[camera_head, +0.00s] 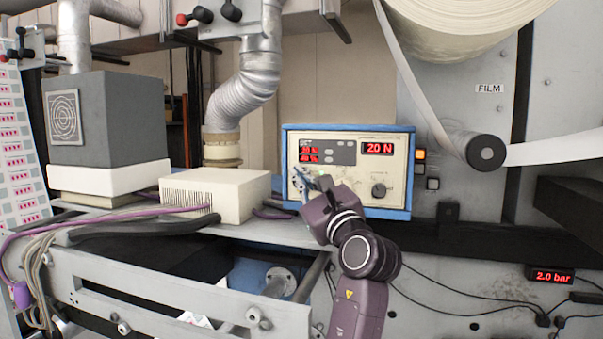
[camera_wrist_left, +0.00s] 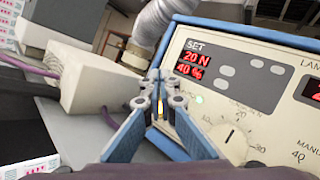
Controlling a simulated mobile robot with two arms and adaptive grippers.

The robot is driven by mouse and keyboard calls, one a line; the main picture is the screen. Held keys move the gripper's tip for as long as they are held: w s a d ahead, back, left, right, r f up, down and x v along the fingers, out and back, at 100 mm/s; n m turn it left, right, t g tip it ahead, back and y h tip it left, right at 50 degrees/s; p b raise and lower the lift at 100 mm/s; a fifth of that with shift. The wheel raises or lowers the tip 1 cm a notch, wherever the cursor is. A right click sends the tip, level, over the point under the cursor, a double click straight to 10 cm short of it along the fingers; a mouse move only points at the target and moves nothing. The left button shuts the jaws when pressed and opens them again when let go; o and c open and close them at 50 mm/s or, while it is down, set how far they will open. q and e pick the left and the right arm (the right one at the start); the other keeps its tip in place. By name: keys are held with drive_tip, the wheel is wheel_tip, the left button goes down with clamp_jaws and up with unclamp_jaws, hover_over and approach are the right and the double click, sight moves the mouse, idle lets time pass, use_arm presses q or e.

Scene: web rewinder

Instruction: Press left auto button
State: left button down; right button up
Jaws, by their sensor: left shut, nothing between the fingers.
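The control panel (camera_head: 348,170) is a cream box with a blue frame. It carries red displays reading 20 N and 40 % at left and 20 N at right. In the left wrist view the panel (camera_wrist_left: 290,125) shows grey buttons, a small greenish spot (camera_wrist_left: 199,99) and a left knob (camera_wrist_left: 236,143). I cannot read which mark is the left auto button. My left gripper (camera_head: 306,178) is in front of the panel's lower left and hides part of it. In the left wrist view its fingers (camera_wrist_left: 160,78) are shut and empty, near the panel's left edge. Touching cannot be told.
A cream vented box (camera_head: 215,192) and a grey box (camera_head: 105,118) stand left of the panel. A silver duct (camera_head: 245,85) rises behind. An orange-lit button (camera_head: 420,154) is right of the panel. A film roll (camera_head: 455,25) hangs above right.

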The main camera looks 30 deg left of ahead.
use_arm(q)
drive_tip(key=shift+w+a, duration=0.1)
drive_tip(key=shift+w, duration=0.2)
drive_tip(key=shift+s, duration=0.15)
idle(0.4)
drive_tip(key=shift+s+d+p, duration=0.2)
drive_tip(key=shift+s+p, duration=0.25)
drive_tip(key=shift+s, duration=0.25)
drive_tip(key=s, duration=0.3)
drive_tip(key=s+d+p, duration=0.1)
drive_tip(key=s, duration=0.1)
drive_tip(key=shift+s+d, duration=0.2)
drive_tip(key=shift+s, duration=0.2)
